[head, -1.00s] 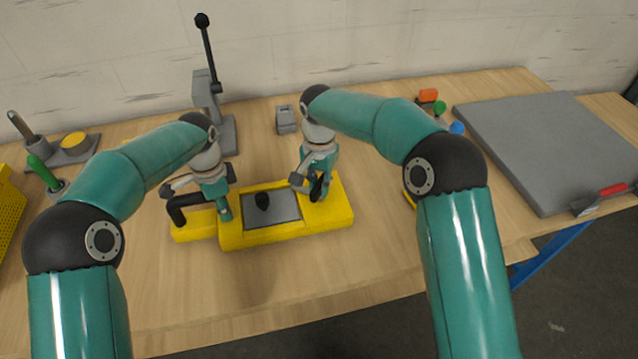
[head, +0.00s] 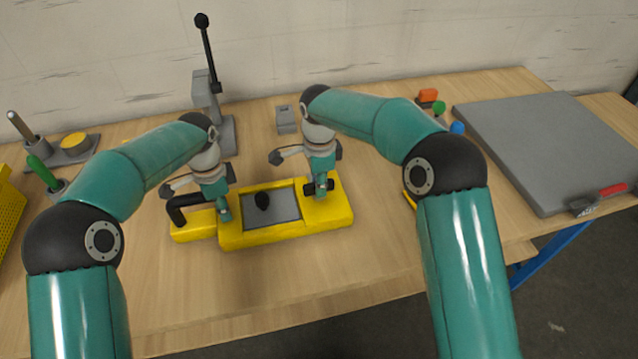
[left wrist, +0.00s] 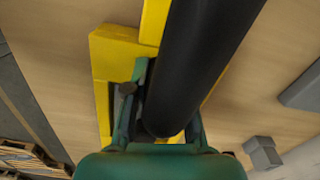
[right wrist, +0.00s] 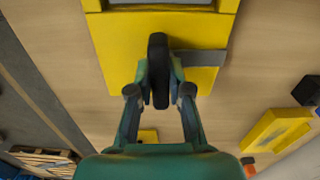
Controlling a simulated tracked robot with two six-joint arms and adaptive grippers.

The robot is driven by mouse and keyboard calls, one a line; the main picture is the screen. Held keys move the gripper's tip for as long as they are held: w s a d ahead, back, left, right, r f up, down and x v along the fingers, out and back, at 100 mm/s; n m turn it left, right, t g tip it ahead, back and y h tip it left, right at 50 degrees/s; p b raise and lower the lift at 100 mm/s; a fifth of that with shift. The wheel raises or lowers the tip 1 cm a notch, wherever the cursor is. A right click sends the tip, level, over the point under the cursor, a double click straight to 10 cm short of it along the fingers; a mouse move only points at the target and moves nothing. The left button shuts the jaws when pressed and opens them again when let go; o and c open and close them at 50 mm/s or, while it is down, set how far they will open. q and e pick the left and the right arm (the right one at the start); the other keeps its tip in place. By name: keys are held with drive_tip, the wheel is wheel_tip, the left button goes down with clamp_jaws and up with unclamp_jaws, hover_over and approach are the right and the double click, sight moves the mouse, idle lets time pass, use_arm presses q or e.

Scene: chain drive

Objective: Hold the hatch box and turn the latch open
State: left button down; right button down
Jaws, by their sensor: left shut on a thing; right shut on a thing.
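The yellow hatch box (head: 285,234) lies on the bench, with a grey hatch panel (head: 282,213) and a black knob in its top. My left gripper (head: 223,212) is shut on the black handle (head: 184,208) at the box's left end. That handle is a thick black bar in the left wrist view (left wrist: 200,60). My right gripper (head: 318,188) is shut on the black latch (right wrist: 158,55) at the box's right end. In the right wrist view the latch stands between the fingers, with a grey strip (right wrist: 203,59) beside it. The head view partly hides the latch behind the gripper.
A lever press (head: 222,130) and a small grey block (head: 286,119) stand behind the box. A large grey slab (head: 555,145) fills the right of the bench. A green-handled tool (head: 43,172) stands at left. Bench in front of the box is clear.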

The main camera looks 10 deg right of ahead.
use_arm(q)
drive_tip(key=shift+d, duration=0.2)
use_arm(e)
drive_tip(key=shift+a+m, duration=0.2)
drive_tip(key=shift+m, duration=0.2)
drive_tip(key=c, duration=1.2)
unclamp_jaws()
drive_tip(key=shift+c, duration=0.2)
use_arm(q)
drive_tip(key=shift+a, duration=0.1)
use_arm(e)
drive_tip(key=shift+o, duration=0.8)
drive_tip(key=shift+d, duration=0.15)
drive_tip(key=shift+r, duration=0.1)
use_arm(q)
drive_tip(key=shift+a, duration=0.1)
use_arm(e)
wheel_tip(320, 180, up, 12)
use_arm(q)
drive_tip(key=c, duration=0.9)
unclamp_jaws()
